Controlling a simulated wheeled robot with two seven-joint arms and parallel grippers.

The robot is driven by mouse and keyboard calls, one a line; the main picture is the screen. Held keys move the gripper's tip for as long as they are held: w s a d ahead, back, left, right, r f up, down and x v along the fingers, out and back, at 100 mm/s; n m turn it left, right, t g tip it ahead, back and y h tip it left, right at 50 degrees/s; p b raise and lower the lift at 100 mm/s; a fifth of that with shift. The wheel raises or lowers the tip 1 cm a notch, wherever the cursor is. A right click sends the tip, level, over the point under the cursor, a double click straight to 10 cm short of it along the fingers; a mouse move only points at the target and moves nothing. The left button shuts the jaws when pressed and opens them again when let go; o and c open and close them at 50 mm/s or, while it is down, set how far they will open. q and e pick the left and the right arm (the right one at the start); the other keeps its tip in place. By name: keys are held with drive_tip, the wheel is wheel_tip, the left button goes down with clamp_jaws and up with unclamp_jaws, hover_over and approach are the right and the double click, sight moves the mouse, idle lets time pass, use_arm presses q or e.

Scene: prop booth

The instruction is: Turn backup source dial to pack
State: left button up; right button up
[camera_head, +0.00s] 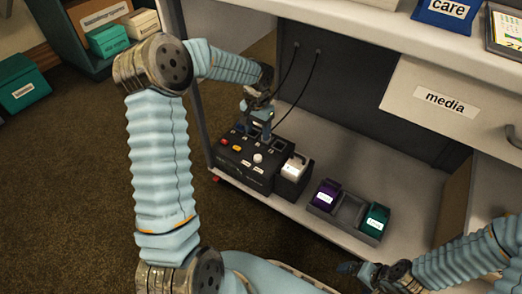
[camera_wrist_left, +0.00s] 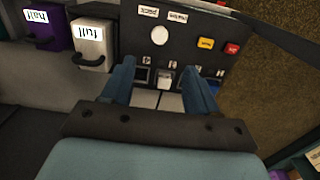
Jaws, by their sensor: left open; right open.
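A black control console (camera_head: 228,172) sits on the low shelf. My left gripper (camera_head: 266,128) is open above the console's back part. In the left wrist view its fingers (camera_wrist_left: 160,78) straddle a small white switch and dark square windows, short of the knob, which is apart from both fingers. My right gripper (camera_head: 360,268) is at the bottom right, away from the console.
A white pack marked "full" (camera_wrist_left: 88,42) sits at the console's end. A tray (camera_head: 346,212) beside it holds a purple (camera_head: 326,194) and a teal pack (camera_head: 374,221). Cables hang behind; a "media" drawer (camera_head: 440,125) overhangs right.

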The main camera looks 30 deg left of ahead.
sight(258, 157)
use_arm(q)
wheel_tip(258, 157, down, 13)
drive_tip(key=shift+r+b, duration=0.15)
drive_tip(key=shift+b, duration=0.8)
drive_tip(key=c, duration=1)
drive_tip(key=shift+c, duration=0.2)
